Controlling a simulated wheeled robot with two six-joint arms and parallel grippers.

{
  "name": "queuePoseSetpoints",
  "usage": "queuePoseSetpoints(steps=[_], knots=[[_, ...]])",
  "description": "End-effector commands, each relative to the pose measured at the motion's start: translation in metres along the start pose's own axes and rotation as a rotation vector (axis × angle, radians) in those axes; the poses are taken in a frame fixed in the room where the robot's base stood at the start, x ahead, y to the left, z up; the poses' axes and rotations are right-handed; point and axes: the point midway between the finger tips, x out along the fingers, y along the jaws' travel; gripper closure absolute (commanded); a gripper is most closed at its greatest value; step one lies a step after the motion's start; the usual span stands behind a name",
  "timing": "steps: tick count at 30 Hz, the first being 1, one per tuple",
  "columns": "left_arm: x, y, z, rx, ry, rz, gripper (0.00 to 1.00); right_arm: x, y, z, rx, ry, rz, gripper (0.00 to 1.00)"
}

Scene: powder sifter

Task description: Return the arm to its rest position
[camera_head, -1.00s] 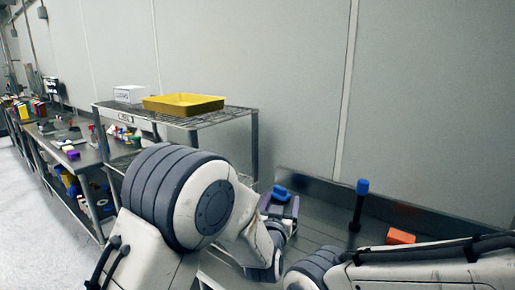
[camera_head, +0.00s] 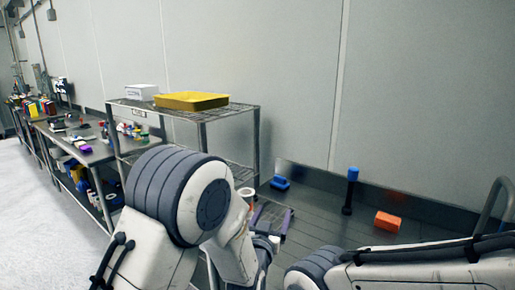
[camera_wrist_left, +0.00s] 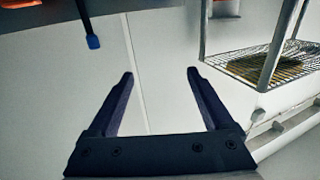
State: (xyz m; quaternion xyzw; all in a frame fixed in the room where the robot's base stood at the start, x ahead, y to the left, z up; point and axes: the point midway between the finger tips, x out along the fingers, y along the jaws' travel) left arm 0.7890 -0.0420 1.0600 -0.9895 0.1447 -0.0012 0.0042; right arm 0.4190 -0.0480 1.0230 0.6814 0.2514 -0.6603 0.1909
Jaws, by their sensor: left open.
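My left arm comes in from the left in the head view. Its gripper (camera_head: 273,212) is raised in front of the grey worktop (camera_head: 317,206), with two dark purple fingers apart. In the left wrist view the same gripper (camera_wrist_left: 160,74) is open, with nothing between its fingers. The blue object (camera_head: 280,183) sits at the back left of the worktop, beyond the fingertips. My right arm lies across the lower right of the head view; its gripper is not in view.
A black post with a blue top (camera_head: 352,175) and an orange block (camera_head: 387,221) stand on the worktop. A wire rack (camera_head: 235,113) with a yellow tray (camera_head: 191,106) and a white box (camera_head: 136,92) stands to the left. Further left is a cluttered bench (camera_head: 88,153).

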Motion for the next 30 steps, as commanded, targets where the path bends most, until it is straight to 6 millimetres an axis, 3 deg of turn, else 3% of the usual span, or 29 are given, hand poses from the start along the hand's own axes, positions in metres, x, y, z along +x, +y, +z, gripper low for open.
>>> queuePoseSetpoints(steps=[6,13,23,30], knots=[[-0.016,-0.016,0.019,0.001,-0.004,0.013,0.15,0.0,0.0,0.0,0.0,-0.001,0.0,0.0],[-0.022,-0.022,0.023,-0.002,-0.002,0.019,0.15,0.0,0.0,0.0,0.0,-0.001,0.0,0.0],[-0.023,-0.02,0.023,-0.003,-0.006,0.021,0.15,-0.001,0.0,0.0,0.001,0.0,0.0,0.0],[-0.033,-0.001,0.024,-0.024,-0.067,0.053,0.15,-0.016,0.0,0.001,0.015,0.003,-0.006,0.0]])
